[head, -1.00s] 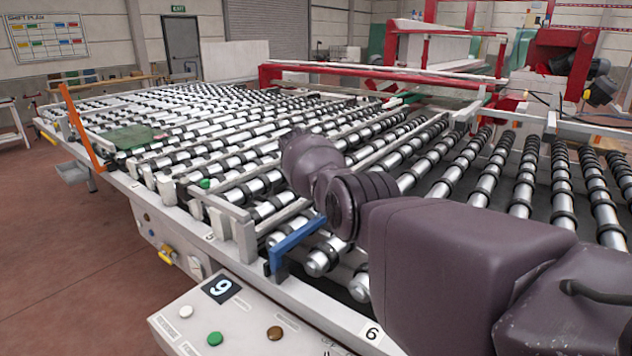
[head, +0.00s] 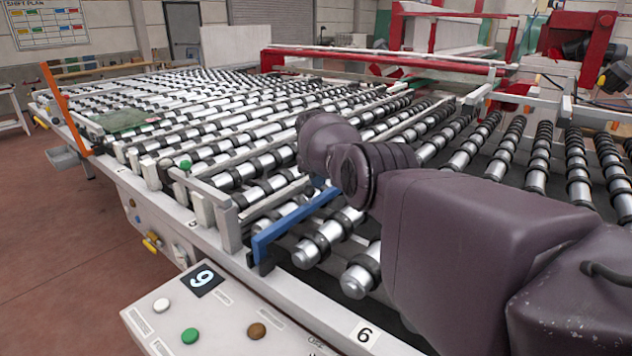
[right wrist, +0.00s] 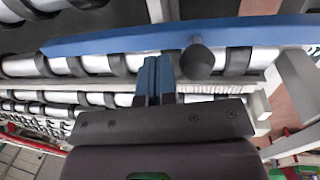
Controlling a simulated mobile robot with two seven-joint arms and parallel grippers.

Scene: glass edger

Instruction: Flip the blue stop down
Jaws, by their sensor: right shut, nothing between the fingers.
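The blue stop (head: 290,228) is a long bar at the near edge of the roller table, beside the label 6. Its near end sits on a dark bracket, and the bar reaches inward above the rollers. My right arm hides part of its far end. In the right wrist view the blue bar (right wrist: 110,40) runs across the top, with a dark round knob (right wrist: 196,60) on it. My right gripper (right wrist: 158,66) is shut and empty, its fingertips close to the bar's edge; I cannot tell if they touch. My left gripper is not in view.
A control panel (head: 228,310) with buttons stands at the front. A grey stop (head: 206,192) stands left of the blue one. An upright orange bar (head: 64,105) is at the far left corner. Rollers (head: 325,240) fill the table; red machinery (head: 385,59) stands behind.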

